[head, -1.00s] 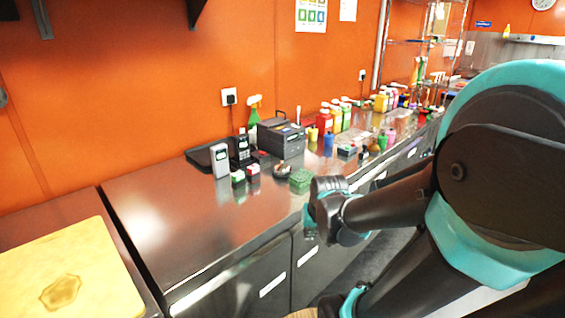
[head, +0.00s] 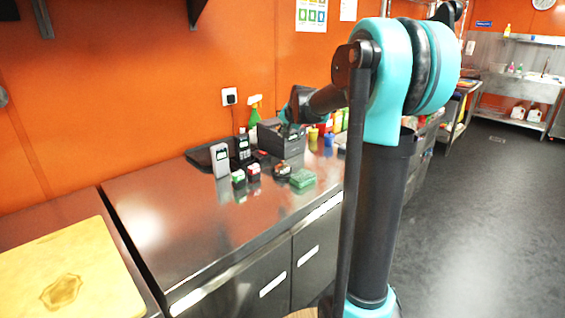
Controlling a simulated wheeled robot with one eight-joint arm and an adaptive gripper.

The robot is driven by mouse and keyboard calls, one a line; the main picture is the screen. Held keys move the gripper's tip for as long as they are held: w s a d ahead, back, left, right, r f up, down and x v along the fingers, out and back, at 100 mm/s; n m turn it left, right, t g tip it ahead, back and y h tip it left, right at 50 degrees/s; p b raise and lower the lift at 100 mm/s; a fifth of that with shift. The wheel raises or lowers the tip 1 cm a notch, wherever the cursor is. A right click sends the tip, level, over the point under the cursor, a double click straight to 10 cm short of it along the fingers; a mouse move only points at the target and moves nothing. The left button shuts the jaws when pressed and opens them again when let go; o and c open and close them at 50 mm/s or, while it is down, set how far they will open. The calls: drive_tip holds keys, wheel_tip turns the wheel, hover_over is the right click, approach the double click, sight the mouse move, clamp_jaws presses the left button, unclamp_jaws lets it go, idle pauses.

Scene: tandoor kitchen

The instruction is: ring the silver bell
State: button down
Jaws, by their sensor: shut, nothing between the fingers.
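The silver bell (head: 283,170) looks like a small dark and shiny dome on the steel counter, left of a green sponge block (head: 302,178). It is small in the picture and its details are hard to make out. My gripper (head: 287,128) is at the end of my arm, which reaches over the counter. It points downward, above the bell in the picture, in front of the grey printer-like box. It looks shut and empty. I see no contact with the bell, though the exact gap is hard to judge.
On the steel counter (head: 165,215), small red and green boxes (head: 246,176), a grey device (head: 220,160) and a black phone (head: 242,148) stand left of the bell. The grey box (head: 280,143) is behind it. The counter's left front is clear.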

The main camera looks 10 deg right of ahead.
sight(283, 162)
drive_tip(key=shift+f, duration=0.15)
drive_tip(key=shift+f, duration=4.35)
drive_tip(key=shift+f, duration=0.1)
drive_tip(key=shift+f, duration=0.3)
drive_tip(key=shift+f, duration=0.4)
drive_tip(key=shift+r, duration=0.85)
